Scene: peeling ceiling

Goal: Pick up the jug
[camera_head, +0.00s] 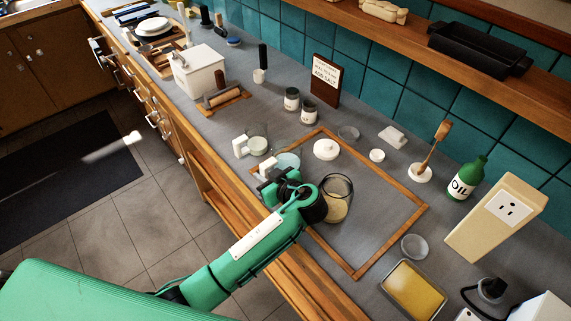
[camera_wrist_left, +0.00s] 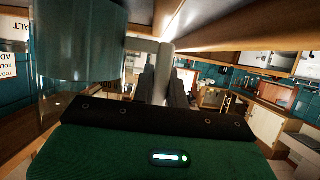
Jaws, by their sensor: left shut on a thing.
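I cannot tell whether the jug's base touches the counter. A similar jug (camera_head: 256,142) with a white handle stands just behind it. My right gripper is not in view.
A glass jar (camera_head: 338,187) with yellowish contents stands close right of my gripper. A white lid (camera_head: 326,149), two small jars (camera_head: 291,99), a green oil bottle (camera_head: 466,180) and a yellow tray (camera_head: 413,291) are around. The wooden frame's (camera_head: 403,222) right part is clear.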

